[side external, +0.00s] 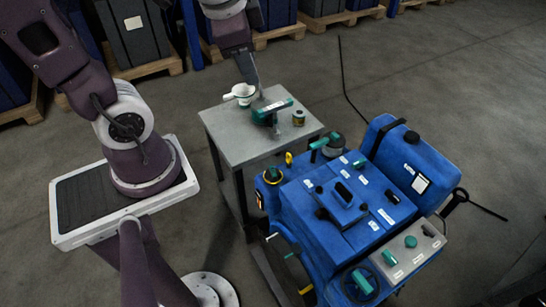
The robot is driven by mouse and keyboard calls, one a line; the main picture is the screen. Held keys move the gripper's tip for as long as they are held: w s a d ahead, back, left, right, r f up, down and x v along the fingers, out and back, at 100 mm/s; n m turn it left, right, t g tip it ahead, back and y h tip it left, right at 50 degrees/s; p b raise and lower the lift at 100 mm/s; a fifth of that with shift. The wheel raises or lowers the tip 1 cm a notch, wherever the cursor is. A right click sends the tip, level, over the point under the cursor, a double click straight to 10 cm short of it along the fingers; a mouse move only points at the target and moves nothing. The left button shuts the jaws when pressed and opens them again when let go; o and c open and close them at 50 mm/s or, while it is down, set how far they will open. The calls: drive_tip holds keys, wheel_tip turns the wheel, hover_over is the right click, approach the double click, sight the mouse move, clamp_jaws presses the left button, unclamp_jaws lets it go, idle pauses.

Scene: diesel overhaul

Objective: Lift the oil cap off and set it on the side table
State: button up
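The blue engine unit (335,205) stands at the right of the side table. My gripper (263,104) reaches down from the top over the table, close to a teal-handled tool (279,106). The fingertips are too small and dark to show whether they are open, shut or touching the tool.
A white cup or funnel with a handle (243,93) and a small can (298,118) are on the table. The table's front left is bare. Palletised crates stand behind.

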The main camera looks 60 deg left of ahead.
drive_tip(key=w+a+f+m+g, duration=0.2)
drive_tip(key=w+a+f+m, duration=0.35)
drive_tip(key=w+f, duration=0.2)
drive_tip(key=m, duration=0.3)
hover_over(273, 171)
wheel_tip(273, 171, down, 7)
wheel_tip(273, 171, down, 30)
drive_tip(key=m+h, duration=0.1)
drive_tip(key=m, duration=0.1)
drive_tip(key=m+g, duration=0.1)
drive_tip(key=m, duration=0.2)
drive_tip(key=m+h, duration=0.1)
drive_tip(key=m, duration=0.1)
drive_tip(key=shift+r+m+g+h, duration=0.25)
drive_tip(key=shift+m+g+h, duration=0.05)
drive_tip(key=shift+m+g, duration=0.1)
drive_tip(key=shift+c, duration=0.3)
clamp_jaws()
